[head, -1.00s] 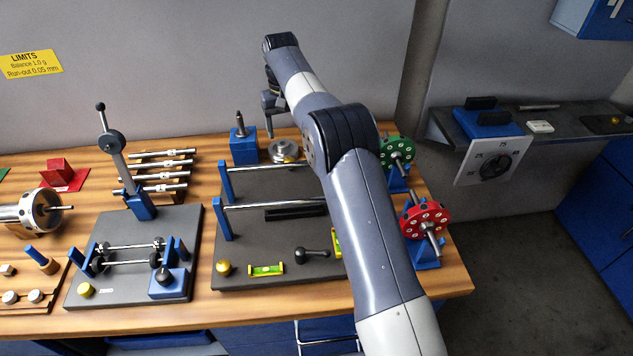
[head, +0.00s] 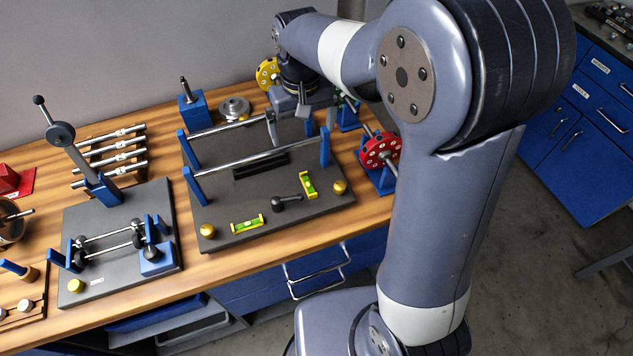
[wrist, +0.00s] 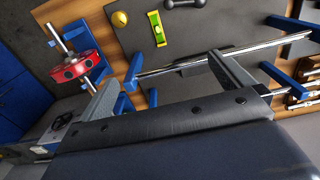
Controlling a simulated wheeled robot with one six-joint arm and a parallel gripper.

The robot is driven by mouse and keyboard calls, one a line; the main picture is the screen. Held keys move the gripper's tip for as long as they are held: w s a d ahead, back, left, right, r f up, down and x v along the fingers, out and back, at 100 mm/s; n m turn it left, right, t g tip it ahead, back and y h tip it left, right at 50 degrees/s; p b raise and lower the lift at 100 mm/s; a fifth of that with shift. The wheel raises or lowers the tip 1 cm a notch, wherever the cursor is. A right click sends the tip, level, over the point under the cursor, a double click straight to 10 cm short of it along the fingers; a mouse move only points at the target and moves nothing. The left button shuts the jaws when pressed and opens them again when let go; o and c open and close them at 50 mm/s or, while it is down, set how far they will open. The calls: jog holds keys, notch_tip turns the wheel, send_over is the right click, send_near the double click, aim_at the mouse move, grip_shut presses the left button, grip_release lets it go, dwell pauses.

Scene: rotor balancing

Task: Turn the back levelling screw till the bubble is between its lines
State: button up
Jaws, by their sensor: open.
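The dark levelling plate (head: 225,208) carries blue posts and two steel rails (head: 262,151). Brass levelling screws sit at its front left (head: 208,231) and front right (head: 340,187); one brass screw also shows in the wrist view (wrist: 119,19). I cannot make out the back levelling screw in any view. One yellow-green vial (head: 247,223) lies along the front edge, another (head: 308,184) near the right; one vial shows in the wrist view (wrist: 157,28). The bubbles are too small to judge. My gripper (head: 302,122) is open and empty above the plate's back right, fingers spread (wrist: 165,82).
A red rotor (head: 380,150) on a blue stand is close to the plate's right. A yellow disc (head: 267,73) is behind my gripper. A silver disc (head: 234,107) and blue block (head: 192,112) stand behind the plate.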

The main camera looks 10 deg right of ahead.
jog(key=f+b, duration=0.2)
jog(key=f, duration=0.1)
jog(key=f+b, duration=0.3)
jog(key=f, duration=0.1)
jog(key=s+f+b, duration=0.1)
jog(key=f+b, duration=0.2)
jog(key=shift+d+f, duration=0.15)
jog(key=shift+d, duration=0.05)
dwell(0.7)
notch_tip(320, 180, up, 10)
jog(key=p, duration=0.8)
